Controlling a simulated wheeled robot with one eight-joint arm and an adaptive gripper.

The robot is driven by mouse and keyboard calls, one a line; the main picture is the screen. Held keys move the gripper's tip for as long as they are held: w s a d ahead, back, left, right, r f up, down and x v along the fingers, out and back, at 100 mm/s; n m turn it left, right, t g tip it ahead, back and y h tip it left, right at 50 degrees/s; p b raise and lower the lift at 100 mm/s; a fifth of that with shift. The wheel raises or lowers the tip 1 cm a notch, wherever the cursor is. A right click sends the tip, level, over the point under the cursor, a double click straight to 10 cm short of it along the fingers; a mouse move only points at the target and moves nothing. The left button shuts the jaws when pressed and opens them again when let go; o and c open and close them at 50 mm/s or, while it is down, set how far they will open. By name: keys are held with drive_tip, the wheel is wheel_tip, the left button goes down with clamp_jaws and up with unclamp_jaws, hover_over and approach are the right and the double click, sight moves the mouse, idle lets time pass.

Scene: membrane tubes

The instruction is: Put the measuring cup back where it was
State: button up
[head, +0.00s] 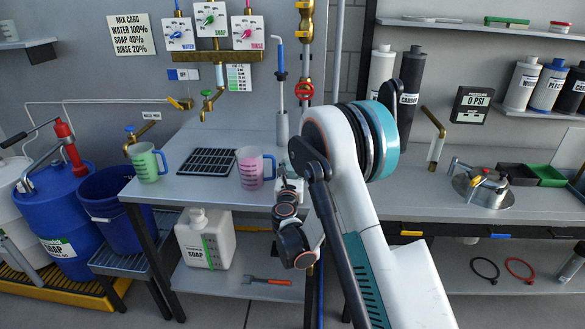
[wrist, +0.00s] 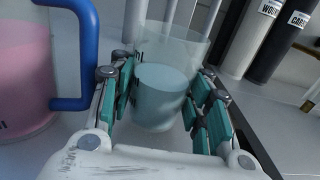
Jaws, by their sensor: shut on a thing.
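In the wrist view my gripper (wrist: 160,82) has its teal finger pads on both sides of a clear measuring cup (wrist: 163,108) with pale blue-grey liquid. The cup looks upright; I cannot tell whether its base touches the counter. In the head view my gripper (head: 288,188) is at the counter's front, and my arm hides the held cup. A measuring cup with pink liquid and a blue handle (head: 250,170) stands just left of my gripper. It also shows in the wrist view (wrist: 25,75). A measuring cup with green liquid (head: 147,163) stands farther left on the counter.
A black drain grate (head: 207,161) lies between the green and pink cups. Taps, pipes and a soap dispenser panel (head: 211,19) are above the counter. A pressure pot (head: 484,187) stands at the right. Dark and white tubes (wrist: 265,30) stand behind the held cup.

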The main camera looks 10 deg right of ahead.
drive_tip(key=shift+f, duration=0.45)
idle(0.5)
